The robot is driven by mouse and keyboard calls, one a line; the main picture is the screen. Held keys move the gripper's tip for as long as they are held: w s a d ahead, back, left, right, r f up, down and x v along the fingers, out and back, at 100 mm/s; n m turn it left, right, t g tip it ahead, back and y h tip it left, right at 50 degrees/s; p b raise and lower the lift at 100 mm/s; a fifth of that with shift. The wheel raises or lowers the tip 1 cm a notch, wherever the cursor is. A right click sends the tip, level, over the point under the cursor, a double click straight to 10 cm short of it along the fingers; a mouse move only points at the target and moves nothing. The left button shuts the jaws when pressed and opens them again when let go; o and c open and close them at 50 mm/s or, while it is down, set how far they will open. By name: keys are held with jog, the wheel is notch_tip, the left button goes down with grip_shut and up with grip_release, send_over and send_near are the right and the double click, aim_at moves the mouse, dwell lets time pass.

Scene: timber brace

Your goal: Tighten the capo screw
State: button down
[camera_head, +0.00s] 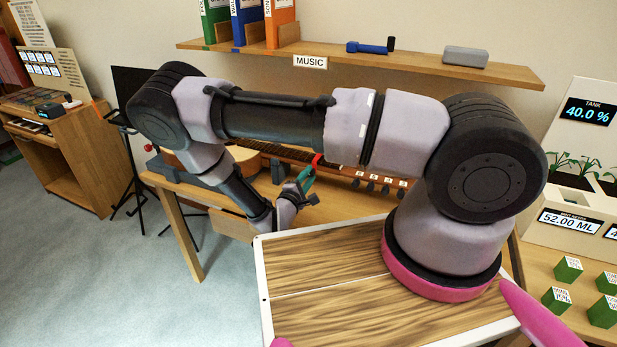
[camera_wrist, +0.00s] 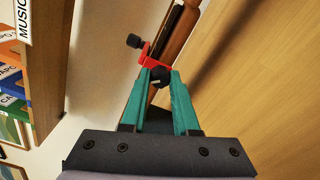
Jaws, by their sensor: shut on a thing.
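The red capo (camera_wrist: 146,58) sits on the guitar neck (camera_wrist: 180,32) in the wrist view. A black knob (camera_wrist: 134,41) sticks out at its left end. A second black knob, the capo screw (camera_wrist: 158,77), is at the capo's near side, between the teal fingertips of my gripper (camera_wrist: 158,74). My gripper is shut on this screw, with its fingers partly hiding it. In the head view the red capo (camera_head: 317,161) is small and close beside my gripper (camera_head: 305,179). The guitar (camera_head: 238,158) lies on the wooden table, partly hidden by my arm.
A wall shelf (camera_head: 400,58) labelled MUSIC holds binders and small items above the table. Small parts stand in a labelled row (camera_head: 380,184) right of the capo. The table (camera_head: 180,190) has a bare front area. A planter unit (camera_head: 580,200) stands at right.

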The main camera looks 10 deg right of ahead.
jog(key=m, duration=0.3)
jog(key=shift+m, duration=2.1)
jog(key=c, duration=0.7)
grip_release()
jog(key=shift+o, duration=0.2)
jog(key=v, duration=1.1)
jog(key=shift+w, duration=0.1)
